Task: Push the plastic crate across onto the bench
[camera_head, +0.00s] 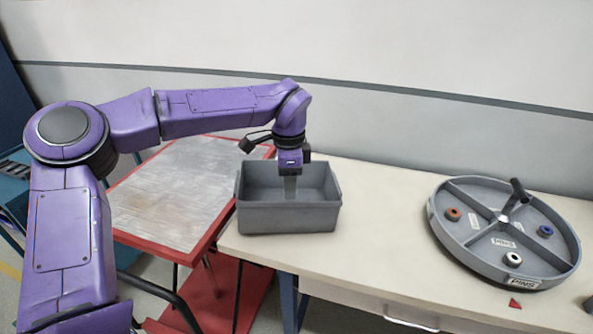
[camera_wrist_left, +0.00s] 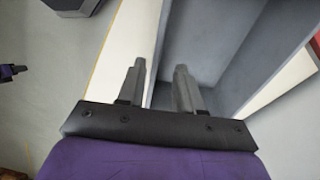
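The grey plastic crate (camera_head: 288,218) is upright at the left end of the bench (camera_head: 380,215), close beside the red-rimmed cart. It looks empty and rests on the bench top in the head view. My left gripper (camera_head: 290,190) points down, its fingers overlapping the crate's inside in the head view. In the left wrist view my left gripper's two fingers (camera_wrist_left: 160,78) stand apart with nothing held between them. The crate (camera_wrist_left: 225,45) lies to their right there; contact with its wall cannot be told. Part of a purple and black arm shows at that view's left edge.
The cart (camera_head: 165,200) with a metal top and red rim stands left of the bench, its top bare. A round divided tray (camera_head: 470,250) with small rings and a handle sits on the bench's right. The bench between crate and tray is clear. A wall runs behind.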

